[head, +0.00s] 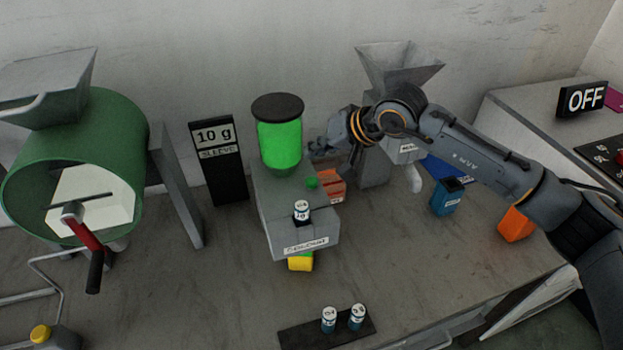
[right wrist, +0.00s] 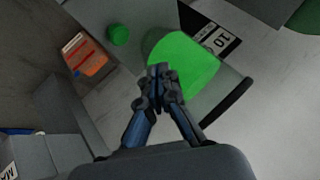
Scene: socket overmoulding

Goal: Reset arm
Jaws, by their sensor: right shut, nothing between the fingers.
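My right arm (head: 470,150) reaches in from the right in the head view. My right gripper (head: 318,149) is just right of the green-filled cylinder (head: 280,145) with a dark lid. In the right wrist view my right gripper (right wrist: 158,75) has its fingertips together, with nothing between them. The green cylinder (right wrist: 185,60) shows behind the fingers there. I cannot tell whether the gripper touches it. My left gripper is not in view.
A grey dispenser (head: 290,225) carries a small labelled cylinder (head: 301,208). Two similar cylinders stand on a dark tray (head: 290,337) in front. A green drum machine (head: 100,110) is at left, a grey hopper (head: 398,62) behind my arm. Blue (head: 446,198) and orange (head: 516,225) containers stand at right.

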